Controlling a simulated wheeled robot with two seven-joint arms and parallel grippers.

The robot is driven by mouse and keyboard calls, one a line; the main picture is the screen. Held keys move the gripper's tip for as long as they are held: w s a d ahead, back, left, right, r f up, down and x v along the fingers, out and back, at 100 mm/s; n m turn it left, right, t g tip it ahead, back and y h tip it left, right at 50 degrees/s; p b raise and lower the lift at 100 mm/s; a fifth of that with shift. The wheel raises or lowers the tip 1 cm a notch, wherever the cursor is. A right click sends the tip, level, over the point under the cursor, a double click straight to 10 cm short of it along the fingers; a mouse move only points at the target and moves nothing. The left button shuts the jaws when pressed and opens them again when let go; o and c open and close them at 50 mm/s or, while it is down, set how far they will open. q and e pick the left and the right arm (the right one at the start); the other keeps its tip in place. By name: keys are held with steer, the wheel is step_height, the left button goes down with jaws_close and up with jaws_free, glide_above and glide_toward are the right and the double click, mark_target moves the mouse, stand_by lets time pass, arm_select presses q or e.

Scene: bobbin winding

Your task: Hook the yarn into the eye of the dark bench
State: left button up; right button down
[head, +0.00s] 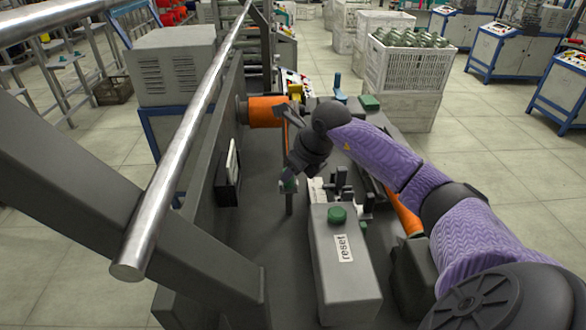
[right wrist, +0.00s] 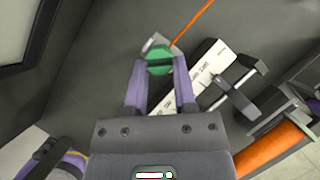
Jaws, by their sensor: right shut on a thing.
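The orange yarn (right wrist: 190,28) runs as a taut thin line from the upper edge of the right wrist view down to a small green piece (right wrist: 159,60). My right gripper (right wrist: 159,72) has its two purple fingers closed on this green piece. A small grey metal part (right wrist: 154,43) shows just beyond the piece; I cannot tell whether they touch. In the head view my right gripper (head: 290,182) is low over the dark bench (head: 262,215), at the top of a short dark post (head: 289,203). The eye itself is not clear.
A large orange spool (head: 266,112) sits at the bench's far side. A grey box with a green button and "reset" label (head: 345,275) stands close in front. A white scale plate (right wrist: 207,75) and dark clamp parts (right wrist: 238,97) lie right of the gripper. A metal rail (head: 185,150) crosses at left.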

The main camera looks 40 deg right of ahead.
arm_select(q)
steer(key=shift+w, duration=0.15)
arm_select(e)
steer(key=shift+f, duration=0.1)
steer(key=shift+s+a, duration=0.1)
steer(key=shift+s, duration=0.05)
arm_select(q)
step_height(320, 180, up, 7)
steer(key=w+p, duration=0.1)
steer(key=p, duration=0.6)
steer(key=shift+w+t, duration=0.3)
steer(key=shift+w, duration=0.05)
arm_select(e)
steer(key=s+a+r, duration=0.3)
steer(key=s+r, duration=0.1)
steer(key=r, duration=0.1)
steer(key=shift+s+a, duration=0.15)
steer(key=shift+a, duration=0.2)
arm_select(q)
steer(key=shift+s, duration=0.4)
